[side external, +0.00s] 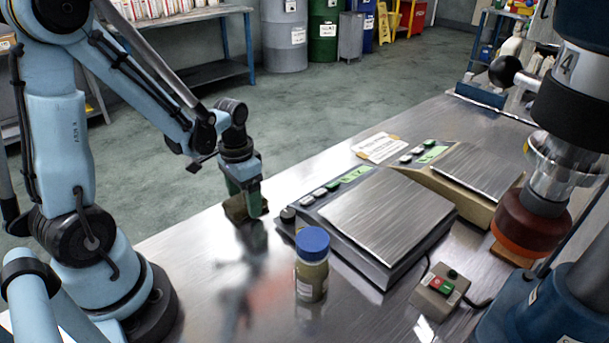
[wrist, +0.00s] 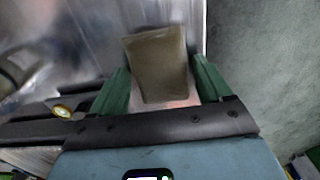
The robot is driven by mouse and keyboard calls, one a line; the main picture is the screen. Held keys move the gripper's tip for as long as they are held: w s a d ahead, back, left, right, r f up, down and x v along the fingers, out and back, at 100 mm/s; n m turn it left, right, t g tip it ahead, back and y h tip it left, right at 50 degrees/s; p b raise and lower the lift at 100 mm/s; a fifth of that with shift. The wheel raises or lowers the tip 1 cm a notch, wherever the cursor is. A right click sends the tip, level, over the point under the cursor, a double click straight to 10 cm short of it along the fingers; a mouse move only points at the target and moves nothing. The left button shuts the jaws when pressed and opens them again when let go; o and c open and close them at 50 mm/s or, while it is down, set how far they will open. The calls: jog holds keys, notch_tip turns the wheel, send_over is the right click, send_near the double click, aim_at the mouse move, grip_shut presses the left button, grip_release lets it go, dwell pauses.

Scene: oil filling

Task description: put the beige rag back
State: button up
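The beige rag (side external: 235,210) is a small brownish folded pad on the metal bench near its far left edge. In the wrist view the rag (wrist: 159,64) lies between and partly beyond my two green fingers. My gripper (side external: 244,208) points down at the rag with its fingertips low, close to the bench top. In the wrist view my gripper (wrist: 160,66) has its fingers spread, one on each side of the rag, with narrow gaps showing. In the side view the fingers hide part of the rag.
A blue-capped bottle (side external: 312,265) stands in front of two flat-topped scales (side external: 375,215) (side external: 478,175). A control box (side external: 440,290) with red and green buttons is at right, beside the filling machine (side external: 560,160). A label card (side external: 377,147) lies behind the scales. The bench front left is clear.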

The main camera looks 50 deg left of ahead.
aim_at(244, 200)
jog(key=shift+o, duration=0.4)
notch_tip(244, 200, up, 12)
jog(key=d+r+t, duration=0.1)
jog(key=d+t, duration=0.6)
jog(key=d, duration=0.2)
jog(key=shift+d, duration=0.2)
dwell(0.4)
jog(key=shift+r, duration=0.1)
dwell(0.6)
